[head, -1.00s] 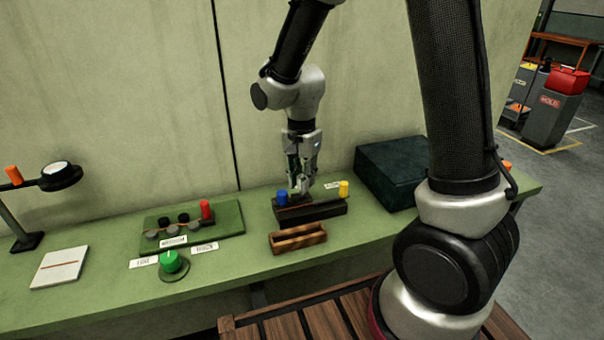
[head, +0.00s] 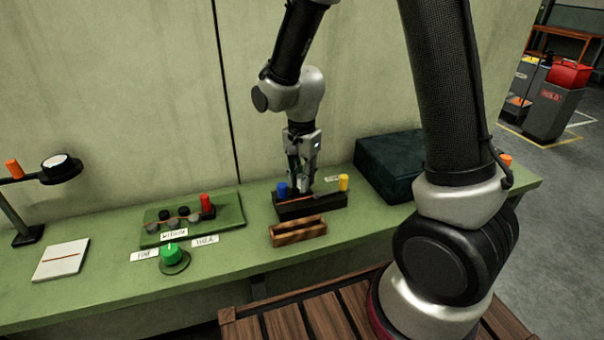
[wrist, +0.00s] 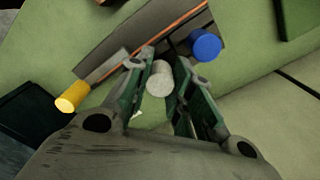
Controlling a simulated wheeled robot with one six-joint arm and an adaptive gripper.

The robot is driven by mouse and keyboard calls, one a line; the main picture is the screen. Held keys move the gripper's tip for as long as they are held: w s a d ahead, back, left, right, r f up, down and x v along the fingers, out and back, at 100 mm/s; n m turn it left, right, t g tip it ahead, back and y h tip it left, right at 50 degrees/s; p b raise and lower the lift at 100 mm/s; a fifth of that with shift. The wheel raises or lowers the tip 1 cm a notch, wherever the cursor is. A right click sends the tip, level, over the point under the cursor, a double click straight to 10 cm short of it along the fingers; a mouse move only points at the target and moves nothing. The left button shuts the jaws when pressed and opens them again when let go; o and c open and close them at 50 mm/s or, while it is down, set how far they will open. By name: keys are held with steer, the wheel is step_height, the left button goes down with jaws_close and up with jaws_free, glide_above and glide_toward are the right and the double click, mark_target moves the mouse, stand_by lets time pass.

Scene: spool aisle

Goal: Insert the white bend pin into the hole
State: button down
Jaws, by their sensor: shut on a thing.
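The white pin (wrist: 159,79) is between the fingers of my gripper (wrist: 158,88), which is shut on it. In the head view my gripper (head: 303,189) is over the dark block (head: 325,207), between its blue pin (head: 282,189) and yellow pin (head: 343,183). The wrist view also shows the blue pin (wrist: 206,46) at upper right and the yellow pin (wrist: 72,97) at left. The lower end of the white pin and the hole are hidden, so I cannot tell whether the pin is in the block.
A small wooden tray (head: 299,239) lies in front of the block. A large dark box (head: 390,168) stands to the right. A green board (head: 222,222) with a red peg and black knobs, a green knob (head: 170,253) and a lamp (head: 60,173) are to the left.

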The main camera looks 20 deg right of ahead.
steer(key=shift+f, duration=0.65)
steer(key=c, duration=1.2)
jaws_free()
step_height(320, 180, up, 12)
